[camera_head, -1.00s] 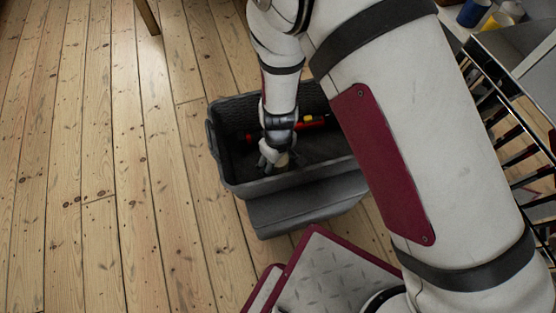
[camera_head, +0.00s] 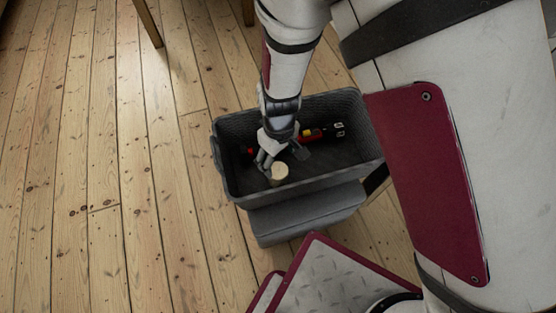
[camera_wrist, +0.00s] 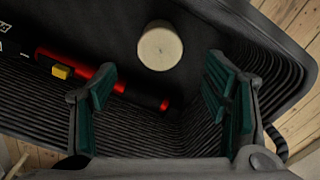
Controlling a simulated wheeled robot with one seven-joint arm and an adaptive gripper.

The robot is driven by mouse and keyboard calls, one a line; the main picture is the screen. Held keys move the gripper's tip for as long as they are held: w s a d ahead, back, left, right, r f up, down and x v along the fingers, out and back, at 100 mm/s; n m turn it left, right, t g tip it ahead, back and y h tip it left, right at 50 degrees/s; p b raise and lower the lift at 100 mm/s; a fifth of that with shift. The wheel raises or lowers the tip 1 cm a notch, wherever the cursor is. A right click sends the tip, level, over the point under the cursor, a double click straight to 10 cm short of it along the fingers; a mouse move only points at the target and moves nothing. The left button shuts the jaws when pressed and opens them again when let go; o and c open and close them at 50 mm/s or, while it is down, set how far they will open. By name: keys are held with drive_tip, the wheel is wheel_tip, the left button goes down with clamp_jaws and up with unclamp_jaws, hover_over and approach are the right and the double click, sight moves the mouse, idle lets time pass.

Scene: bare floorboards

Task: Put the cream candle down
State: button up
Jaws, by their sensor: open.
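The cream candle (camera_head: 279,172) stands inside the dark grey crate (camera_head: 228,180), near its front wall. In the wrist view the candle (camera_wrist: 160,46) shows its round top, beyond and between my fingertips. Whether the candle's base sits flat on the crate floor is hard to tell.
A red and black flashlight (camera_wrist: 100,78) with a yellow switch lies in the crate; it also shows in the head view (camera_head: 312,135). The crate's ribbed walls surround my fingers. Bare floorboards (camera_head: 100,180) lie open to the left.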

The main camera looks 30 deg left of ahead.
drive_tip(key=shift+r, duration=0.55)
drive_tip(key=w+d+r+m+y, duration=0.15)
drive_tip(key=d+r+m, duration=0.25)
drive_tip(key=d+r, duration=0.75)
drive_tip(key=w+d+r+m, duration=0.25)
drive_tip(key=d+r, duration=0.65)
drive_tip(key=r, duration=0.6)
drive_tip(key=s+d+r+m, duration=0.4)
drive_tip(key=s+d, duration=0.4)
drive_tip(key=s, duration=0.1)
drive_tip(key=s+d+r+m+h, duration=0.1)
drive_tip(key=s+d+r+m, duration=0.2)
drive_tip(key=s+d, duration=0.5)
drive_tip(key=shift+s+d+r+m, duration=0.35)
drive_tip(key=shift+s+r+m, duration=0.05)
drive_tip(key=shift+s+m, duration=0.3)
drive_tip(key=shift+h, duration=0.25)
